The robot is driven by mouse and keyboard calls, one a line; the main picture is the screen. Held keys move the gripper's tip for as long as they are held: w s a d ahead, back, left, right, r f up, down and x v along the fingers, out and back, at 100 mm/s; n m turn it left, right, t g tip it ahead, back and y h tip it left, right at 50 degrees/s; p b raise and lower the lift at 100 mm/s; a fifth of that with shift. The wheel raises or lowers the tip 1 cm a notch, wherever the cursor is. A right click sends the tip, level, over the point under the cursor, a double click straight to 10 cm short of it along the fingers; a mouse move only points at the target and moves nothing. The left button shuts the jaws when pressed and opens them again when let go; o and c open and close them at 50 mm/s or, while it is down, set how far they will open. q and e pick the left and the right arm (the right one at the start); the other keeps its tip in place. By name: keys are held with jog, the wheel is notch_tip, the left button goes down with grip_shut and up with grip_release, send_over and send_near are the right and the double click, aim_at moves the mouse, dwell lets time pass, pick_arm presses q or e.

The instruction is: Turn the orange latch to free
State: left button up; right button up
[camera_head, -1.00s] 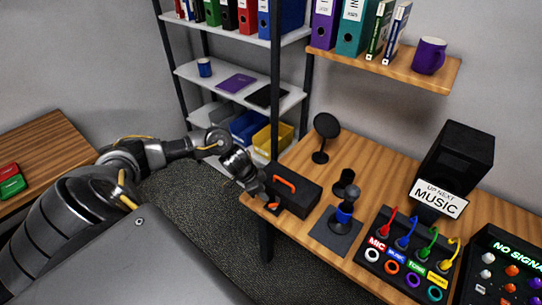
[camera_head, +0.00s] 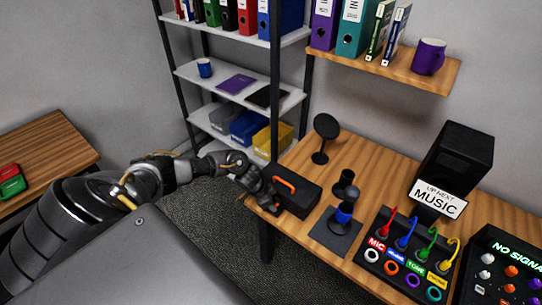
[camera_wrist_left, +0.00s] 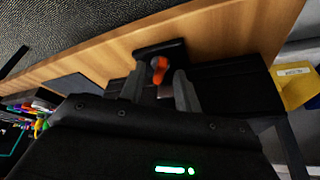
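The orange latch (camera_wrist_left: 159,68) sits on a dark plate (camera_wrist_left: 160,48) at the front of the black box. In the head view the black box (camera_head: 308,196) stands at the table's left end, with an orange handle (camera_head: 285,183) on top. My left gripper (camera_head: 274,206) is at the box's front left side, covering most of the latch there. In the left wrist view my left gripper (camera_wrist_left: 159,86) is open, one finger on each side of the latch. Whether either finger touches it I cannot tell. My right gripper is not in view.
A blue-banded microphone (camera_head: 344,214) stands on a dark mat right of the box. A round black stand (camera_head: 325,130) is behind. A cable panel (camera_head: 376,262) and a MUSIC sign (camera_head: 437,198) are further right. A shelf with a yellow bin (camera_head: 272,138) stands behind left.

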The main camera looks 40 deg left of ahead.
pick_arm(q)
jog(key=shift+w+f, duration=0.1)
jog(key=shift+c, duration=0.4)
grip_shut()
